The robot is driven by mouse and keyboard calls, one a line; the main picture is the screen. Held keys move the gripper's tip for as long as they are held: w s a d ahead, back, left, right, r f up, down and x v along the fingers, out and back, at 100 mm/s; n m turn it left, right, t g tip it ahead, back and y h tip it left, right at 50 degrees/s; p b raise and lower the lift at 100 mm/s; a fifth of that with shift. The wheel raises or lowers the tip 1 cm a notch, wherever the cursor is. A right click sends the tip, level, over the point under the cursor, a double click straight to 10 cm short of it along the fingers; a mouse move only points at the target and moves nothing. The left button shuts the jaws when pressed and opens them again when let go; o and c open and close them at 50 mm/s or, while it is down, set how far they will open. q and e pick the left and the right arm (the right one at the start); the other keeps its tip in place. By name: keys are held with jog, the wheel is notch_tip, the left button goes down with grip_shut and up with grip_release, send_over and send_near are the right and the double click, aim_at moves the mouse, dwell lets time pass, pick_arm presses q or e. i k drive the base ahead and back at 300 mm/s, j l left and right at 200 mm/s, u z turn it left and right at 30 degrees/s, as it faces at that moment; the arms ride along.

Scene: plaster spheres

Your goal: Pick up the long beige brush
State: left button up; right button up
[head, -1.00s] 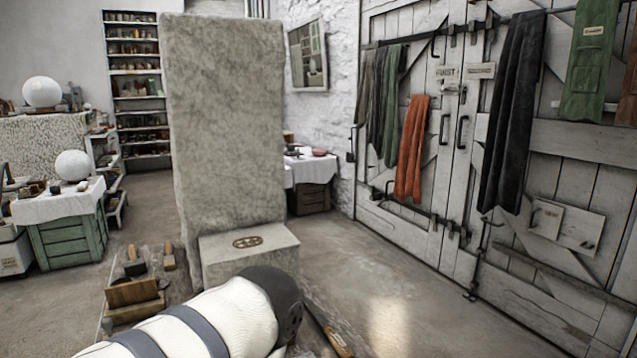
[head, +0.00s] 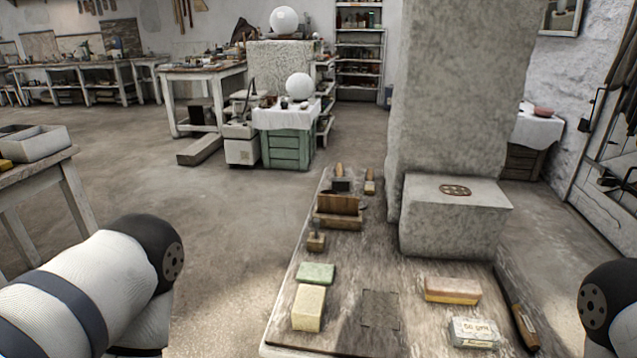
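Several blocks and tools lie on a worn wooden table before me. A long beige block (head: 309,308) lies at the near left of the table; I cannot tell whether it is a brush, and no bristles show. A long dark tool with a brown wooden part (head: 525,327) lies along the right edge. Small wooden-handled tools (head: 341,182) (head: 370,185) are at the far end. Parts of my arms show at the lower left and right edge, but neither gripper is in the picture.
A green block (head: 316,273), an orange-and-beige block (head: 452,290) and a white labelled block (head: 475,332) lie on the table (head: 380,337). A wooden holder (head: 338,212) stands farther back. A stone block (head: 454,215) and pillar stand behind. Floor at left is open.

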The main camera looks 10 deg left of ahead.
aim_at(369, 189)
jog(key=j+z, duration=0.3)
jog(key=j, duration=1.25)
jog(key=j+z, duration=0.3)
jog(key=j, duration=1.15)
jog(key=i+j+z, duration=0.1)
jog(key=i+j, duration=0.25)
jog(key=i+j+z, duration=0.15)
jog(key=i+j, duration=0.15)
jog(key=j, duration=0.25)
jog(key=i+j+z, duration=0.1)
jog(key=i+j, duration=0.15)
jog(key=j, duration=0.2)
jog(key=i+j+z, duration=0.4)
jog(key=i+j, duration=0.75)
jog(key=i, duration=0.15)
